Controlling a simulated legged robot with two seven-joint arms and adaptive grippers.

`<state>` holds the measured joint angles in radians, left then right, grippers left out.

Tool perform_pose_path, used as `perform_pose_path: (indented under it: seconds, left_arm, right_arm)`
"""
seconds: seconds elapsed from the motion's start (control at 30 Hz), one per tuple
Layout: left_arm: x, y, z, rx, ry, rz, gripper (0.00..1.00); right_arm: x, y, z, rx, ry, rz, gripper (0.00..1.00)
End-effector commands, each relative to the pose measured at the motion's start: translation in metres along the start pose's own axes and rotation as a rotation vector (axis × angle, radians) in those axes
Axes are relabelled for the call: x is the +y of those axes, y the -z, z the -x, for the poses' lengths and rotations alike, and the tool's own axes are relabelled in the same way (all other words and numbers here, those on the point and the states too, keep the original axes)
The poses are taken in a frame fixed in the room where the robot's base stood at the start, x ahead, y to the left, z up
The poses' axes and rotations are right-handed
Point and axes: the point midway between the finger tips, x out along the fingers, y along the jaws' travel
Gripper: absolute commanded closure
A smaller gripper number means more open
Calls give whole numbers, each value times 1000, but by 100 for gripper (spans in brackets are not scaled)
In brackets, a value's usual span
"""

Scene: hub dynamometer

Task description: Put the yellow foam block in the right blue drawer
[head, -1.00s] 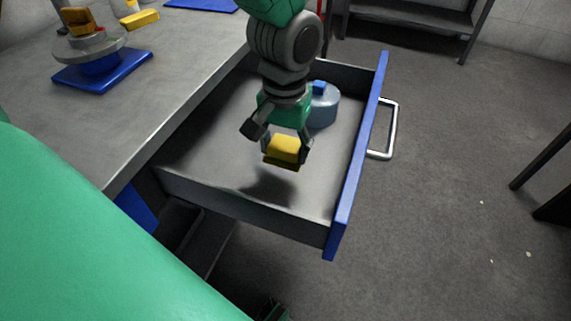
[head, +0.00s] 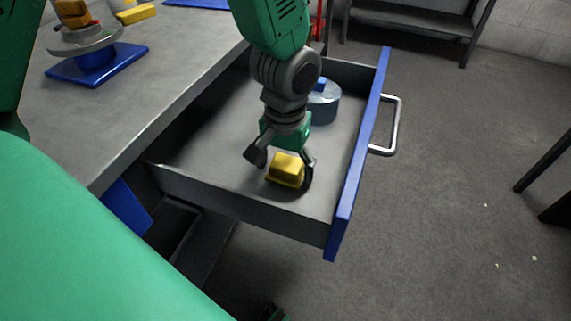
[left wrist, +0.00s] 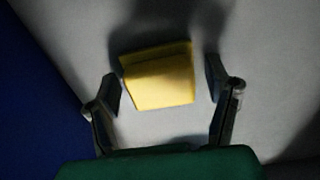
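The yellow foam block (head: 286,170) lies on the floor of the open blue-fronted drawer (head: 359,150), near the drawer's near wall. My left gripper (head: 284,168) reaches down into the drawer over the block. In the left wrist view, the block (left wrist: 160,76) sits between the two fingers of my left gripper (left wrist: 168,84), with a gap on each side, so the fingers are open. My right gripper is not in view.
A blue-grey round canister (head: 323,104) stands farther back in the drawer. A metal handle (head: 390,125) sticks out from the drawer front. The grey bench (head: 120,120) at left carries a blue-based stand (head: 97,65) and another yellow block (head: 136,13).

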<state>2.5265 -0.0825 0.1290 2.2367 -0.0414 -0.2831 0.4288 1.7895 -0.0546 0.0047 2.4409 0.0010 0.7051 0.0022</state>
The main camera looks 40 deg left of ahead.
Motion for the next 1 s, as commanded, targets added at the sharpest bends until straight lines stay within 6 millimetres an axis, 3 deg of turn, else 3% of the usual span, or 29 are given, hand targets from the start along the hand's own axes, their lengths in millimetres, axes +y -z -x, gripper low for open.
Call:
perform_pose_path:
  seconds: [0.27,0.7,1.0]
  left_arm:
    - [0,0,8,1,0,0,29]
    - [0,1,97,3,-1,0,29]
    - [0,1,122,1,0,0,29]
  right_arm:
    - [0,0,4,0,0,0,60]
    - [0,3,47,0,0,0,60]
    - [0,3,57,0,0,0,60]
